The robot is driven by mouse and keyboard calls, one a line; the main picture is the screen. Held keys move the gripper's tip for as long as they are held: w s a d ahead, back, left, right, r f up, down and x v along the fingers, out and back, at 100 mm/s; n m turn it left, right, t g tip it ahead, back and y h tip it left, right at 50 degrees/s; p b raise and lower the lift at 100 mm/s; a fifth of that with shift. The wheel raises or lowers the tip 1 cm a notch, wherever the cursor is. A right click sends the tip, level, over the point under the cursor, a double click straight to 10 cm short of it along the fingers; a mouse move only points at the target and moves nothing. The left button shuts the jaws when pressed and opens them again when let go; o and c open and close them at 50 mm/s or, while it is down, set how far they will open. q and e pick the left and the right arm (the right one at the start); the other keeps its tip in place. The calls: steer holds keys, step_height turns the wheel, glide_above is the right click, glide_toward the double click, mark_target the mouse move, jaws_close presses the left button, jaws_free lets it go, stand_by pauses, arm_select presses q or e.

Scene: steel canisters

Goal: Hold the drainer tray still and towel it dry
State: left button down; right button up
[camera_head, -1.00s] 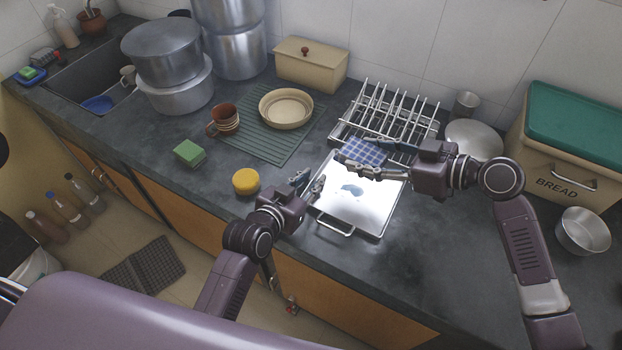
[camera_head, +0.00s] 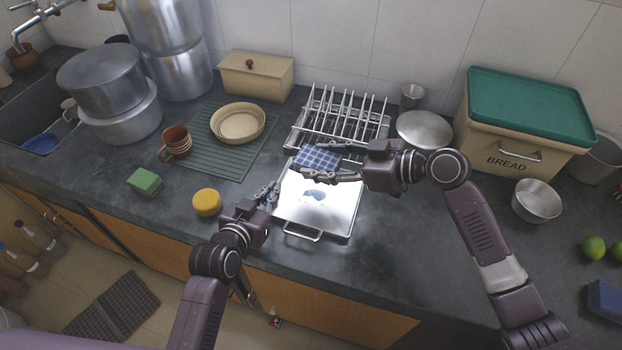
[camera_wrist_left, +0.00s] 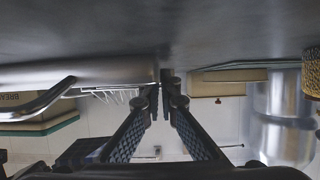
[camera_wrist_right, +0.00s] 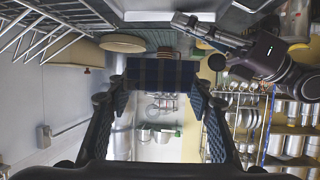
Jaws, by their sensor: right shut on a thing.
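The drainer tray (camera_head: 335,218) is a shiny flat steel tray with a wire handle at its front, lying on the counter. A bluish wet patch (camera_head: 314,195) shows on it. My right gripper (camera_head: 325,172) is shut on a blue checked towel (camera_head: 318,156) over the tray's back part; the towel also spans the fingers in the right wrist view (camera_wrist_right: 160,72). I cannot tell whether the towel touches the tray. My left gripper (camera_head: 268,194) is at the tray's left edge. In the left wrist view its fingertips (camera_wrist_left: 163,92) are close together at that edge; their grip is unclear.
A wire dish rack (camera_head: 340,120) stands behind the tray. A steel lid (camera_head: 424,128), bread bin (camera_head: 520,155) and steel bowl (camera_head: 536,200) stand right. The counter right of the tray is clear.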

mark_target(305, 197)
steer(key=a+f+m+t, duration=0.1)
steer(key=a+f+m+t+h, duration=0.1)
steer(key=f, duration=0.1)
steer(key=a+f+m+t, duration=0.1)
steer(key=shift+a+f+h, duration=0.3)
steer(key=shift+f, duration=0.1)
steer(key=shift+a+f+m+t+h, duration=0.25)
steer(key=shift+m+t+h, duration=0.05)
steer(key=shift+t, duration=0.1)
steer(key=shift+a+m+t+h, duration=0.2)
steer(key=shift+m+t+h, duration=0.1)
steer(key=shift+m, duration=0.1)
steer(key=shift+a+m+t+h, duration=0.15)
steer(key=shift+m+t+h, duration=0.45)
steer(key=shift+m, duration=0.1)
steer(key=shift+r+m+t+h, duration=0.4)
steer(key=shift+m+h, duration=0.2)
steer(key=shift+m, duration=0.1)
steer(key=shift+d+r+m+t+h, duration=0.45)
steer(key=shift+r+m+h, duration=0.1)
steer(key=shift+m+h, duration=0.2)
steer(key=shift+f, duration=2.95)
steer(key=shift+f, duration=1.05)
